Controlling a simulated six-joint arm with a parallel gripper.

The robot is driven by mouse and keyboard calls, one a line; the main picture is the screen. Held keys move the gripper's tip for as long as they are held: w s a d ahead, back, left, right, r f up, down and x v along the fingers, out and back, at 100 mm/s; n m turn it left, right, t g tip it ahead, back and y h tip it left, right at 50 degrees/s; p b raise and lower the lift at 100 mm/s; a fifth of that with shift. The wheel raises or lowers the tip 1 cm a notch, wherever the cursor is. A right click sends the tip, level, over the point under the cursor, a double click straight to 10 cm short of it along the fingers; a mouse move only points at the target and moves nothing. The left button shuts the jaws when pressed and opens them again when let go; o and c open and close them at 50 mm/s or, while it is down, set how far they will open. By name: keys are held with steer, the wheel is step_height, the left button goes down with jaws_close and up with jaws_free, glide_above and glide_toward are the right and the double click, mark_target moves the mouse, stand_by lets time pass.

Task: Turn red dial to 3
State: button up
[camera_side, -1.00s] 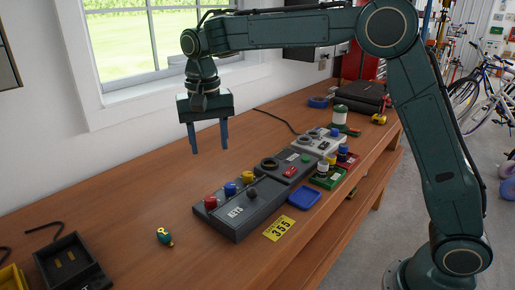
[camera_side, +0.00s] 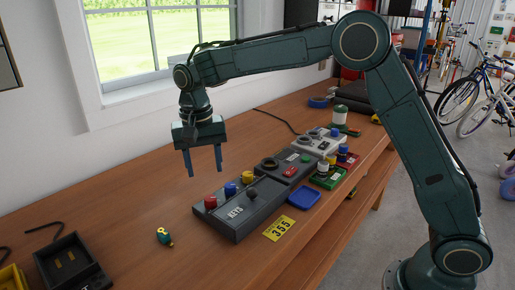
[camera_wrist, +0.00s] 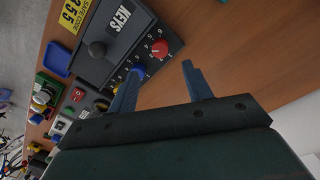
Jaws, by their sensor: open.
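The red dial (camera_side: 211,202) sits at the left end of the dark grey control box (camera_side: 238,230) marked KEYS, beside a blue dial (camera_side: 230,189) and a yellow dial (camera_side: 248,177). In the wrist view the red dial (camera_wrist: 159,48) shows with numbers printed around it; its exact setting is too small to read. My gripper (camera_side: 204,175) is open and empty, fingers pointing down, above and behind the red dial and apart from it. In the wrist view the red dial lies just beyond the gap between my fingertips (camera_wrist: 160,70).
A yellow 355 card (camera_side: 279,228) and a blue tray (camera_side: 304,197) lie in front of the box. A second panel with a red button (camera_side: 290,171) adjoins it. A small teal and yellow object (camera_side: 164,237) lies left on the wooden bench (camera_side: 130,205), which has free room there.

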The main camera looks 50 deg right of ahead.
mark_target(210, 198)
step_height(210, 198, down, 9)
steer(key=shift+s+d+f, duration=0.1)
steer(key=shift+s+d, duration=0.05)
stand_by(0.4)
steer(key=shift+c, duration=0.4)
steer(key=c, duration=0.9)
steer(key=shift+n, duration=0.4)
steer(key=n, duration=0.8)
